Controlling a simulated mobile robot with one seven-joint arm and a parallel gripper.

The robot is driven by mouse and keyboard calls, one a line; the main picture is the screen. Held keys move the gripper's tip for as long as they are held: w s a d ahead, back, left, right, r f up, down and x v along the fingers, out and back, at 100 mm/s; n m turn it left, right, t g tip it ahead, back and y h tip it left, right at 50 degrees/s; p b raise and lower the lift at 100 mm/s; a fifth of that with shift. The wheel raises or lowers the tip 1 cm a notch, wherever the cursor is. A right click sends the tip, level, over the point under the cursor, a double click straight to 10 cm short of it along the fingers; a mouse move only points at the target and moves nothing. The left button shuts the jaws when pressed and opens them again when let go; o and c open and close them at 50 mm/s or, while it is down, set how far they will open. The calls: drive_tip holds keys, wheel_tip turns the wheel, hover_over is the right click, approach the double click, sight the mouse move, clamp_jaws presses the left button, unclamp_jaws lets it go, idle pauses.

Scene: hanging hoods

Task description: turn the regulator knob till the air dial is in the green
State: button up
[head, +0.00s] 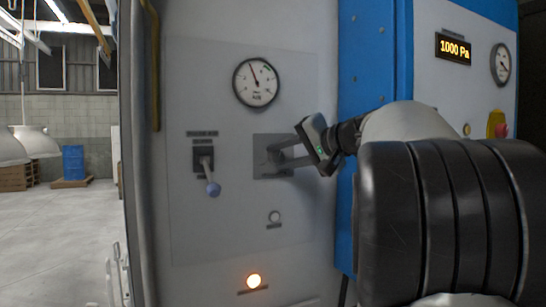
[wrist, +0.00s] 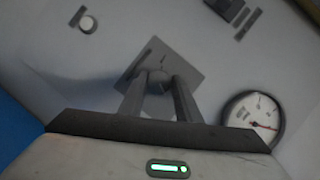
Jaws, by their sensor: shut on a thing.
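The regulator knob (wrist: 157,76) is a small grey knob on a square grey plate (head: 263,141) on the panel. My gripper (head: 272,157) is shut on the knob, one finger on each side; in the head view the fingers hide most of it. The air dial (head: 256,83) is a round white gauge with a dark rim, above the knob plate. Its needle points up and slightly left in the head view. The dial also shows at the lower right of the wrist view (wrist: 252,116), tilted, with a red needle.
A lever switch (head: 208,172) with a blue-grey ball end is left of the knob plate. At right are a 1000 Pa display (head: 454,49), another gauge (head: 501,64) and a red-and-yellow button (head: 498,127).

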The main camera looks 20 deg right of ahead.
drive_tip(key=m+y, duration=0.1)
drive_tip(key=m, duration=0.1)
drive_tip(key=m+t, duration=0.1)
drive_tip(key=m, duration=0.1)
drive_tip(key=shift+d+f+y+b, duration=0.1)
drive_tip(key=shift+f+y+b, duration=0.05)
drive_tip(key=shift+y+b, duration=0.25)
drive_tip(key=shift+t, duration=0.3)
drive_tip(key=o, duration=1.1)
drive_tip(key=shift+c, duration=0.2)
drive_tip(key=p+v, duration=0.1)
drive_tip(key=v, duration=1.6)
drive_tip(key=shift+s, duration=0.2)
drive_tip(key=shift+d, duration=0.1)
